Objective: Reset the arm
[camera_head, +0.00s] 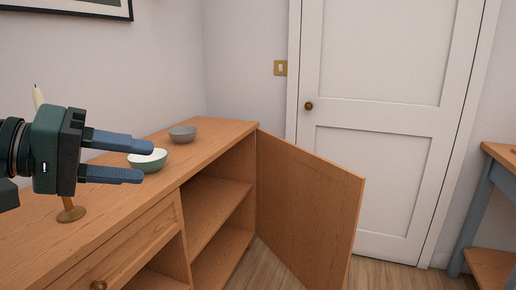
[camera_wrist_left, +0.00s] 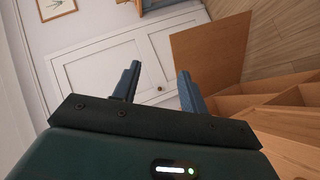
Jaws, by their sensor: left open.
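My left gripper (camera_head: 142,159) comes in from the left in the head view, over the wooden sideboard (camera_head: 105,220). Its two blue fingers point right and are apart, with nothing between them. The fingers overlap the green bowl with a white inside (camera_head: 150,162) in the picture, and part of that bowl is hidden. In the left wrist view the two fingers (camera_wrist_left: 157,88) also stand apart and empty, with the white door (camera_wrist_left: 105,65) beyond them. My right gripper does not show in either view.
The sideboard's wooden door (camera_head: 305,205) stands open, showing shelves (camera_head: 215,200). A grey bowl (camera_head: 183,134) sits on its top at the back. A white room door (camera_head: 385,130) is behind. A blue-legged table (camera_head: 478,205) stands at the right edge.

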